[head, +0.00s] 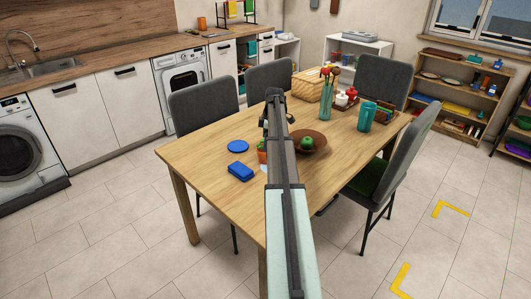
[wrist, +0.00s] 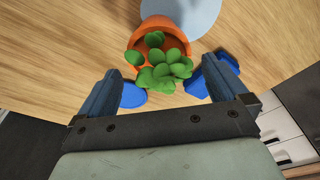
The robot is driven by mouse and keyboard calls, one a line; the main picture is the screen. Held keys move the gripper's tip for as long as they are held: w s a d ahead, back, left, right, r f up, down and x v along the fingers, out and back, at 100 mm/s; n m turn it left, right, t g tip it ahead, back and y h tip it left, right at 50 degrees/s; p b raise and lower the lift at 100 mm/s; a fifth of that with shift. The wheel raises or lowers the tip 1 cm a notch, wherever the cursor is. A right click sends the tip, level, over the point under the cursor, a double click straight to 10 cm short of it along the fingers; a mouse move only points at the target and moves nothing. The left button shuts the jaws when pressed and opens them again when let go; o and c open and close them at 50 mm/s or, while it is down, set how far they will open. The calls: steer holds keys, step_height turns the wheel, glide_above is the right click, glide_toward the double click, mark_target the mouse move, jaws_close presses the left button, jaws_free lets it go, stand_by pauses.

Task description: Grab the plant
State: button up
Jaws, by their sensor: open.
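The plant has round green leaves (wrist: 166,66) in an orange pot (wrist: 150,30), near the top middle of the wrist view. In the head view, only a sliver of the orange pot (head: 262,157) shows at the left edge of my arm, which hides the rest. My gripper (wrist: 163,70) is open, with one dark blue finger to each side of the leaves in the wrist view. Nothing is held. I cannot tell whether the fingers touch the leaves.
On the wooden table (head: 205,165) are a blue disc (head: 238,146), a blue block (head: 240,171) and a brown bowl (head: 308,142) with a green fruit. A teal cup (head: 366,116) and utensil holder (head: 325,103) stand farther back. Grey chairs (head: 204,105) surround the table.

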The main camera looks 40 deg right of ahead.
steer(key=shift+w+a+f, duration=0.1)
steer(key=shift+f, duration=1.25)
steer(key=shift+w+a+f, duration=0.1)
steer(key=shift+f, duration=1.2)
steer(key=c, duration=1)
